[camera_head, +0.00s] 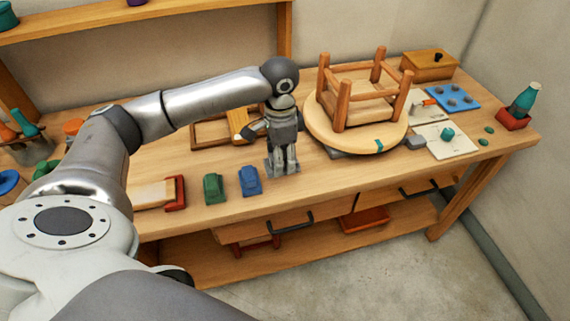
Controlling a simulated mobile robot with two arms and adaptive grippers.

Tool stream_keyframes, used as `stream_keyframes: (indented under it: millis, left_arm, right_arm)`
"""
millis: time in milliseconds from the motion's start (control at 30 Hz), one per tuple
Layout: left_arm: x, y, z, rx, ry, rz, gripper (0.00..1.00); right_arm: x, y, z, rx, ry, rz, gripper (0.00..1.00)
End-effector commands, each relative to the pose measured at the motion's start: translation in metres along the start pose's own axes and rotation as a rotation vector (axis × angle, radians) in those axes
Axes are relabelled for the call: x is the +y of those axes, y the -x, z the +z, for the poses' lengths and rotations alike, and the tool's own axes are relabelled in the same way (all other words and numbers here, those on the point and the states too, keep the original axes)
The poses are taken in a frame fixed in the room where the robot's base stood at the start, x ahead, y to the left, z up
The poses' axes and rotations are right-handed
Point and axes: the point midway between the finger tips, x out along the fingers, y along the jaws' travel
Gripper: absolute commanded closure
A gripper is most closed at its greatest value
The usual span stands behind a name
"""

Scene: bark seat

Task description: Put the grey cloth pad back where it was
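A flat grey piece (337,154) shows under the front left edge of the round wooden seat (325,132); it looks like the grey cloth pad, mostly hidden by the seat. A small grey block (415,142) lies at the seat's right edge. An upturned stool with its legs up rests on the bench. My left gripper (282,170) points down at the bench, left of the seat and beside a blue block (249,180). Its fingers are too small to tell whether they are open or hold anything. My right gripper is out of view.
A green block (213,188) and a red-ended wooden tool (175,192) lie left on the bench (330,185). A wooden frame (207,133) lies behind my gripper. A blue tray (453,97), wooden box (430,65) and green bottle (524,100) stand at right.

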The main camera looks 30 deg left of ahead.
Motion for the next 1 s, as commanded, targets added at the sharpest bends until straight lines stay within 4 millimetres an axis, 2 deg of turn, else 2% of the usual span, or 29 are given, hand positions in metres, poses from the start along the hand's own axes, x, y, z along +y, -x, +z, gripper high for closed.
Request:
stream_keyframes:
  millis: [100,267,533,700,1000]
  left_arm:
    - [-0.014,-0.021,-0.007,-0.004,0.001,0.004,0.70]
    - [-0.028,-0.040,-0.014,-0.003,0.001,0.002,0.70]
    - [-0.038,-0.055,-0.019,-0.004,0.000,0.001,0.70]
    - [-0.036,-0.078,-0.018,-0.005,-0.001,0.002,0.70]
    - [-0.037,-0.084,-0.019,-0.002,-0.001,0.000,0.70]
  right_arm:
    - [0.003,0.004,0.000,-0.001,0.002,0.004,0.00]
    - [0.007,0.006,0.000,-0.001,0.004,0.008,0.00]
    - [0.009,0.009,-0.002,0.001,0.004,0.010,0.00]
    - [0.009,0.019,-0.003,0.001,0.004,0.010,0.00]
    - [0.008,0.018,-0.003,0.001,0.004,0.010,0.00]
